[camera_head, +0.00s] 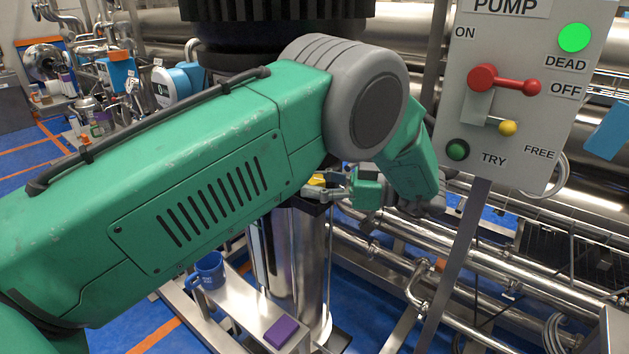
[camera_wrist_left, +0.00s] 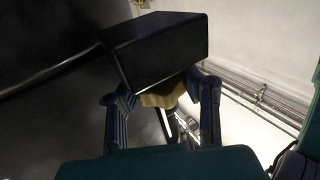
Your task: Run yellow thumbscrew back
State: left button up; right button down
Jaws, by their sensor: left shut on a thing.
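The yellow thumbscrew (camera_head: 317,180) shows in the head view as a small patch at the top of a steel cylinder (camera_head: 312,262), partly hidden by my left arm and fingers. In the left wrist view the thumbscrew (camera_wrist_left: 163,96) has a scalloped edge and sits under a black block (camera_wrist_left: 157,45). My left gripper (camera_head: 325,188) reaches it from the right in the head view. Its two fingers stand on either side of the thumbscrew in the left wrist view (camera_wrist_left: 164,104) and are shut on it. My right gripper is not in view.
A grey pump panel (camera_head: 535,60) with a red lever (camera_head: 500,80), a yellow knob (camera_head: 508,128) and a lit green lamp (camera_head: 575,38) stands at the right. A blue mug (camera_head: 209,268) and a purple block (camera_head: 281,331) rest on a steel ledge below. Pipes run at the lower right.

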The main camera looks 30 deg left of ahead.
aim_at(316, 177)
pick_arm(q)
jog(key=shift+f+n+g+h, duration=0.1)
jog(key=shift+n+g+h, duration=0.35)
jog(key=shift+g, duration=0.25)
jog(key=o, duration=0.9)
jog(key=shift+o, duration=0.2)
jog(key=shift+w, duration=0.15)
notch_tip(316, 177, up, 10)
jog(key=shift+w+d+f, duration=0.1)
